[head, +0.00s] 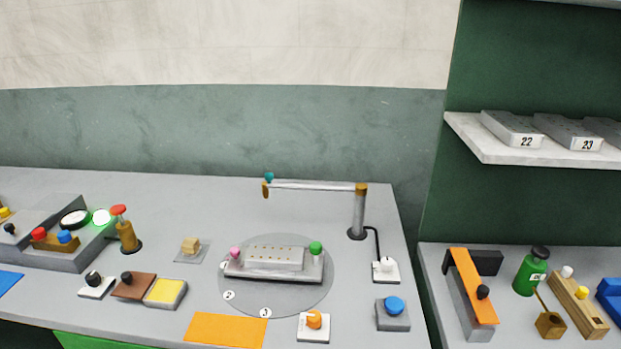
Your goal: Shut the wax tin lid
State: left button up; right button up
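The wax tin (180,302) is a small grey box with yellow wax showing in its open top, on the front left part of the grey bench. Its brown lid (138,292) appears to lie folded open to the left of the tin, with a black knob (127,277) on it. The yellow wax (165,290) is uncovered. Neither of my grippers shows in the head view.
A white block with a black knob (94,282) stands just left of the lid. An orange mat (225,331) lies to the right of the tin. A round turntable (240,302) carries a metal mould. A brass post with a red top (127,238) stands behind.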

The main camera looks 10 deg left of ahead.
aim_at(133, 285)
jog(key=u, duration=1.35)
